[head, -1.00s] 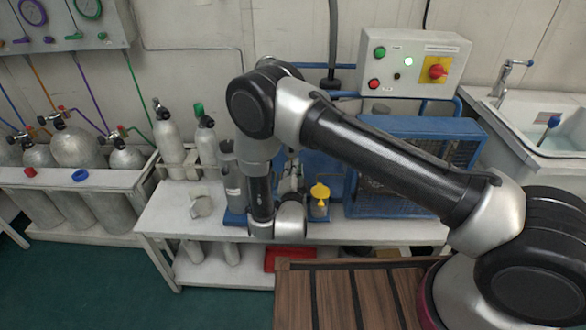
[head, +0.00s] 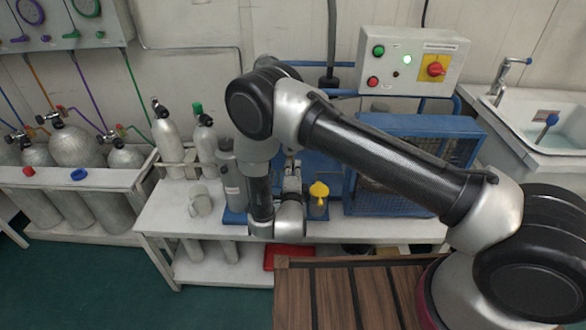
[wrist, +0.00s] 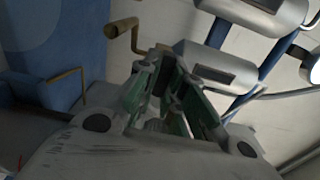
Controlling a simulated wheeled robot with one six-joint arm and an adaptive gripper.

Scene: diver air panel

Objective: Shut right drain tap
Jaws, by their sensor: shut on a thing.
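In the wrist view, a brass-coloured cranked tap lever (wrist: 123,29) sticks out just beyond my fingertips, its inner end running in at the jaws. I take it to be the right drain tap. My gripper (wrist: 164,68) is shut on it, and the fingers hide the tap's body. A second brass tap lever (wrist: 66,76) is on the blue body to the left, apart from the fingers. In the head view my gripper (head: 291,168) is over the bench among the blue equipment, mostly behind my wrist, and the taps cannot be made out there.
Grey cylindrical housings (wrist: 262,12) and blue pipework are close to my fingers in the wrist view. Gas cylinders (head: 75,147) stand at the left.

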